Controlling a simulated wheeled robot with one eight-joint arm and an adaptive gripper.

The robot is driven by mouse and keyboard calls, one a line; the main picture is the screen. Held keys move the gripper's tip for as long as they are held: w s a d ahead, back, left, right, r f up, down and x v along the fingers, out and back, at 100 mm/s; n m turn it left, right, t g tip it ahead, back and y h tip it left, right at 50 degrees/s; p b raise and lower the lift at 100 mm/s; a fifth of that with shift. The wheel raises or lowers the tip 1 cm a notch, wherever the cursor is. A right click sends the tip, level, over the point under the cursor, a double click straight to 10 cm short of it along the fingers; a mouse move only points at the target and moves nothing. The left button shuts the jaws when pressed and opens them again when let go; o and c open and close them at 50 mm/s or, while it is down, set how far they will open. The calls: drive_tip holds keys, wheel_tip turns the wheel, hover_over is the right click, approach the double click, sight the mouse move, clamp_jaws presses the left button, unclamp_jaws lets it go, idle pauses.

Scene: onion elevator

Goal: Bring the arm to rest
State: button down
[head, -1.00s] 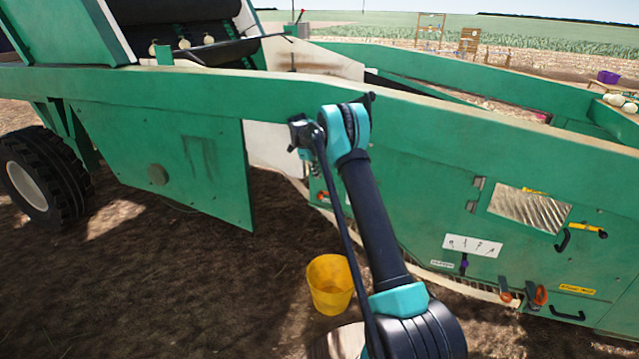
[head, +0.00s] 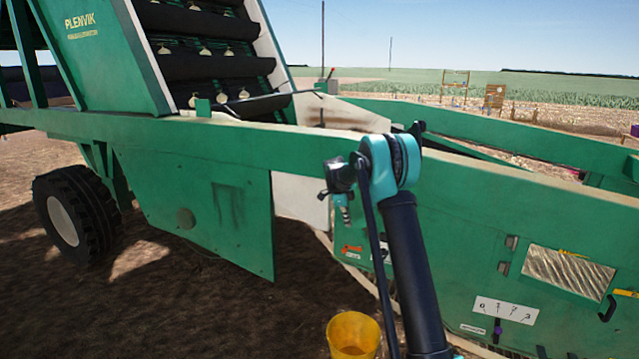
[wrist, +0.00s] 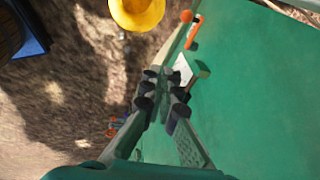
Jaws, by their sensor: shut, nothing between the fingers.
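My arm rises from the lower right of the head view and bends at a teal and black joint near the middle. My gripper shows in the wrist view (wrist: 160,95), where its two fingers point away and come together with nothing held between them. In the head view the gripper itself is hidden or too small to make out beyond the bent joint. In the wrist view the fingers hang over bare soil, close beside a green machine panel (wrist: 250,110). I cannot tell whether they touch it.
The green onion elevator (head: 195,205) fills the scene, with onions (head: 205,52) on its black belt. A yellow bucket (head: 353,336) stands on the soil near my arm and shows in the wrist view (wrist: 137,10). A black wheel (head: 75,215) is at left. Open soil lies between.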

drive_tip(key=s+d+r+n+t+y, duration=0.1)
drive_tip(key=s+d+r+n, duration=0.3)
drive_tip(key=s, duration=0.8)
drive_tip(key=s+d+r+n+y, duration=0.1)
drive_tip(key=s+n, duration=0.6)
drive_tip(key=s, duration=0.5)
drive_tip(key=s+f+n, duration=0.2)
drive_tip(key=s+n, duration=0.1)
drive_tip(key=s, duration=0.6)
drive_tip(key=s+d+f+n+t, duration=0.1)
drive_tip(key=s+f+n, duration=0.2)
drive_tip(key=s, duration=0.6)
drive_tip(key=s+f+n, duration=0.2)
drive_tip(key=s+n, duration=0.2)
drive_tip(key=s, duration=0.5)
drive_tip(key=shift+s+d+f+t+y, duration=0.25)
drive_tip(key=shift+s+t+y, duration=0.05)
drive_tip(key=shift+s+y, duration=0.1)
